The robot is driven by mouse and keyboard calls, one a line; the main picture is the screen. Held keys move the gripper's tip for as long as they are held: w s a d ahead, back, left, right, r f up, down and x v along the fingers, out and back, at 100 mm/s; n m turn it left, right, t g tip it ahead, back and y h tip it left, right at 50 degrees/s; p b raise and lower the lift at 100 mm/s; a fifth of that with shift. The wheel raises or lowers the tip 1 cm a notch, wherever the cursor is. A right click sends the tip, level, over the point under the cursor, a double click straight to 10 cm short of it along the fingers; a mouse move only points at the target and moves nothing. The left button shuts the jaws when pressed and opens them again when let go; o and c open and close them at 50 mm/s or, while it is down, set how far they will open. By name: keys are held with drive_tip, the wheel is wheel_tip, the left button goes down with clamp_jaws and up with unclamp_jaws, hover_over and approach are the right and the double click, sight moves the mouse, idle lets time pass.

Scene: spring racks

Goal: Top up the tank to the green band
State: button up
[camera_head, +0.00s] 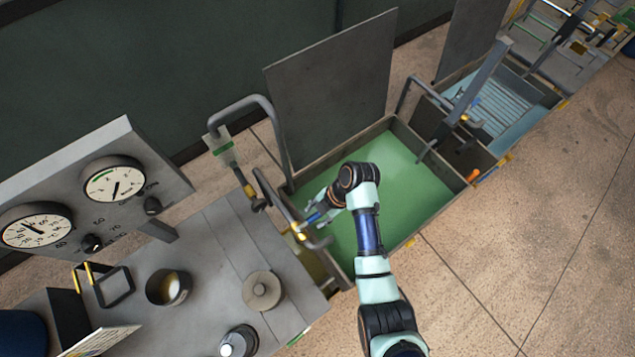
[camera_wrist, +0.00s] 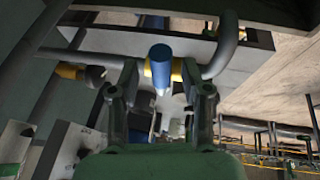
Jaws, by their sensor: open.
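The tank (camera_head: 438,213) is an open rectangular trough in the head view, holding green liquid (camera_head: 400,170). A blue valve handle (camera_head: 313,218) with brass fittings is on the pipe at its left end; it also shows in the wrist view (camera_wrist: 160,62). My gripper (camera_head: 319,209) is open at this handle. In the wrist view my fingers (camera_wrist: 161,80) stand on either side of the handle; contact cannot be told. A green band marks part of the right dial gauge (camera_head: 114,184). The level mark inside the tank is not clearly visible.
A grey bench (camera_head: 225,245) at lower left carries a cup (camera_head: 168,287), a round lidded weight-like piece (camera_head: 262,290) and a left dial (camera_head: 37,228) on a panel. A second tank with bluish liquid (camera_head: 500,105) stands at right. Floor is free at lower right.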

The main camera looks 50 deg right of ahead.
drive_tip(key=v, duration=0.7)
drive_tip(key=shift+r, duration=0.25)
